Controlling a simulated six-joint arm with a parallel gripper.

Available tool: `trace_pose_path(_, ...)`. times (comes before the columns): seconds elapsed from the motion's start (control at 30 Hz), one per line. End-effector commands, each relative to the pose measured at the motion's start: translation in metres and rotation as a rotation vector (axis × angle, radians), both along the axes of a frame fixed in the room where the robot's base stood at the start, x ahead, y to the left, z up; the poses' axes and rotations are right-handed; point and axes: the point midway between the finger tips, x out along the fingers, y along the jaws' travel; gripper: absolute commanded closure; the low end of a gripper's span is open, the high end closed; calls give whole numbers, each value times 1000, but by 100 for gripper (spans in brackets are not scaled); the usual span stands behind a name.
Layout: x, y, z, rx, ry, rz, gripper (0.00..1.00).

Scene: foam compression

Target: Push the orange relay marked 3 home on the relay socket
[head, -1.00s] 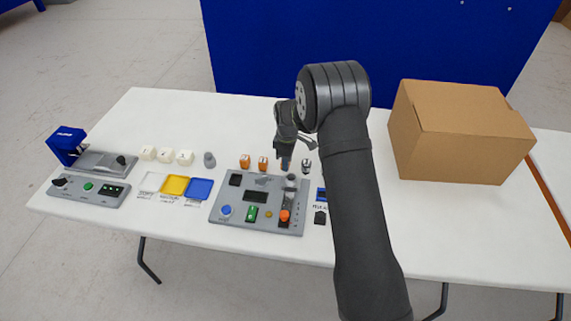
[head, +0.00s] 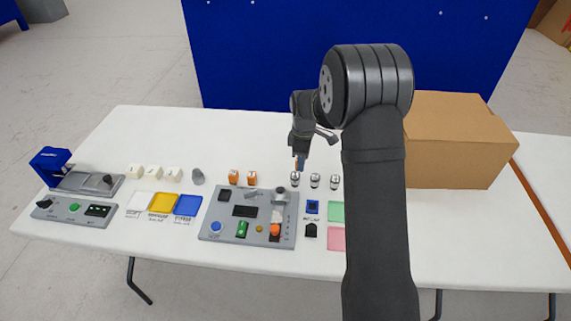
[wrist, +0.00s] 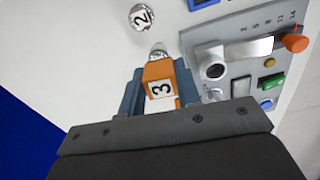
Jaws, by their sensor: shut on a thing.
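The orange relay marked 3 (wrist: 158,82) is between the blue fingers of my gripper (wrist: 155,92) in the wrist view, its white numbered face showing. In the head view my gripper (head: 299,165) is small, with a bit of orange at its tip, by the leftmost silver cylinder. The relay appears above the table; its underside and pins are hidden. A blue block with a dark centre (head: 312,207), which looks like the relay socket, sits right of the grey panel, apart from the gripper. Only a blue corner (wrist: 201,4) shows in the wrist view.
Two more orange relays (head: 243,177) stand left of my gripper. Several silver cylinders (head: 315,181) stand close by on the right. The grey control panel (head: 208,228) has an orange knob (head: 275,230).

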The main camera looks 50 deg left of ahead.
Motion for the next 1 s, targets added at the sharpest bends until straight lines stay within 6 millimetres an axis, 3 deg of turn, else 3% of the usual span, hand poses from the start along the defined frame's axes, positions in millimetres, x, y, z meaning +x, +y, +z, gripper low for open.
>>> trace_pose_path(0.17, 10, -16, 12, 1, -1, 0, 92)
trace_pose_path(0.33, -11, -1, 15, -1, 1, 16, 92)
trace_pose_path(0.47, -53, 30, 14, -1, 1, 37, 92)
trace_pose_path(0.6, -110, 64, 13, 0, 0, 57, 92)
trace_pose_path(0.8, -183, 96, 11, 0, 0, 80, 92)
trace_pose_path(1.0, -223, 109, 10, 0, 0, 88, 92)
